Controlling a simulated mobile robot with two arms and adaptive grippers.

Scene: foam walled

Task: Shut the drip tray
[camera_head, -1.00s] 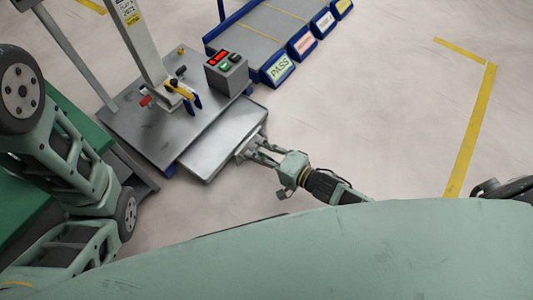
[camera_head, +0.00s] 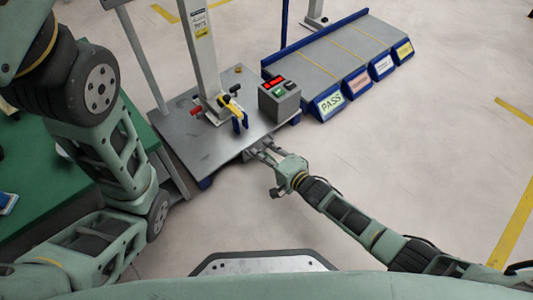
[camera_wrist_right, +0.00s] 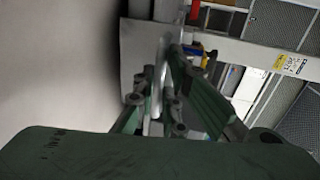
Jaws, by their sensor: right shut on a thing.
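The drip tray (camera_head: 246,155) is pushed in under the grey metal bench plate (camera_head: 205,150). Only a little of its front shows by my gripper in the head view. My right gripper (camera_head: 259,149) is at the tray's front edge, shut on its handle. In the right wrist view the fingers (camera_wrist_right: 158,100) close around the thin grey handle, with a grey metal surface beyond. I cannot tell if the tray is fully flush. My left arm stands at the left, and its gripper is out of view.
On the bench stand a column (camera_head: 200,50), a yellow-black clamp (camera_head: 238,112) and a button box (camera_head: 279,100). A rack with labelled lanes (camera_head: 340,62) is behind right. A green table (camera_head: 50,170) is at left. The floor at right is clear.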

